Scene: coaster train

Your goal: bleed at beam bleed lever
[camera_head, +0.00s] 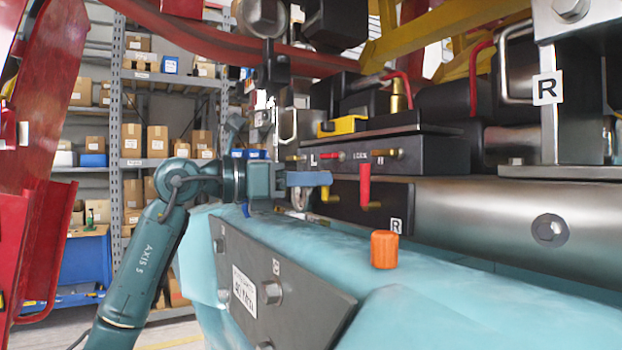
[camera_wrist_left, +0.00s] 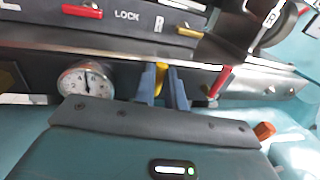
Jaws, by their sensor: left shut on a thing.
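My left gripper (camera_head: 322,180) reaches in from the left along the dark valve block and shows blue fingers. In the left wrist view its fingers (camera_wrist_left: 166,88) are shut on a small yellow lever (camera_wrist_left: 160,72), which shows between them. The yellow lever also shows just below the fingertips in the head view (camera_head: 325,196). Which lever is the beam bleed lever cannot be read. A red lever (camera_head: 364,183) hangs to the right of the gripper, apart from it, and is also in the wrist view (camera_wrist_left: 220,80). My right gripper is not in view.
A round gauge (camera_wrist_left: 85,80) sits left of the fingers. An orange cap (camera_head: 384,249) stands on the pale blue beam (camera_head: 450,290). Red and brass handles line the "LOCK" panel (camera_wrist_left: 130,18) above. A large metal cylinder (camera_head: 480,235) lies to the right. Shelves with boxes (camera_head: 155,140) stand behind.

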